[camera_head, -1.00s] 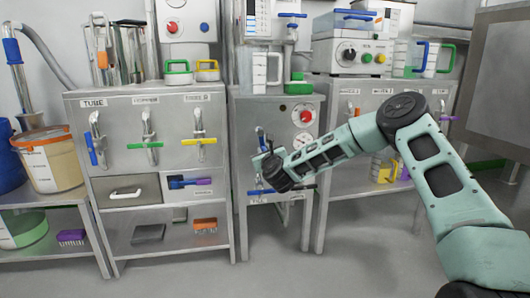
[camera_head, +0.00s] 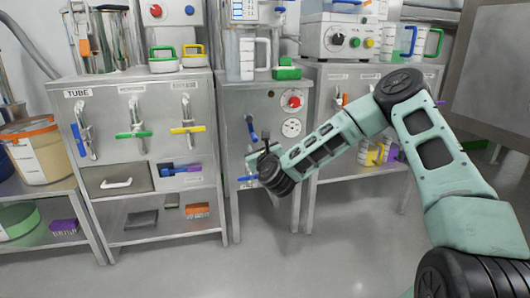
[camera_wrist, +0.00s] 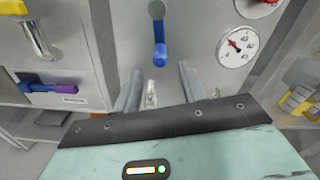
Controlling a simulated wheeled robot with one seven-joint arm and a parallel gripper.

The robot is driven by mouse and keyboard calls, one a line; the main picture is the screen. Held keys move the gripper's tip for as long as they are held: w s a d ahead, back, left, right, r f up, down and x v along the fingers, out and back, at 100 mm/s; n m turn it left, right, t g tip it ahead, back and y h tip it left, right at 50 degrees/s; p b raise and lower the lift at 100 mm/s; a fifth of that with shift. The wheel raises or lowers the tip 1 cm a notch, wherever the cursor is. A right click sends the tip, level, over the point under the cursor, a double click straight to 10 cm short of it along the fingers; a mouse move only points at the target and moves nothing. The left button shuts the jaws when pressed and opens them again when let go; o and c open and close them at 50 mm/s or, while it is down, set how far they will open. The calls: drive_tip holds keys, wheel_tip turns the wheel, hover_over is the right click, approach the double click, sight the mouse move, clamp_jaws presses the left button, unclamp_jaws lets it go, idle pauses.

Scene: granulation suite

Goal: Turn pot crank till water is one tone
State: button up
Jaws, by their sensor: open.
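The middle steel cabinet (camera_head: 232,110) has a blue-handled lever (camera_head: 251,128) on its front, which also shows in the wrist view (camera_wrist: 159,40). I cannot tell for sure that this is the pot crank. My gripper (camera_head: 258,156) is open and empty in front of the cabinet, just below the lever. In the wrist view my gripper's two fingers (camera_wrist: 160,80) point at the cabinet front, with the blue handle hanging between and beyond them, apart from both. A lower blue handle (camera_head: 247,178) is partly behind my gripper. No water surface is clearly visible.
A red knob (camera_head: 291,100) and a round gauge (camera_head: 291,127) sit right of the lever. The left cabinet has blue, green (camera_head: 134,134) and yellow (camera_head: 188,129) tap handles. A clear jug (camera_head: 247,58) stands on top. The floor in front is clear.

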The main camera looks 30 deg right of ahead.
drive_tip(key=p+v, duration=0.2)
drive_tip(key=v, duration=0.7)
idle(0.9)
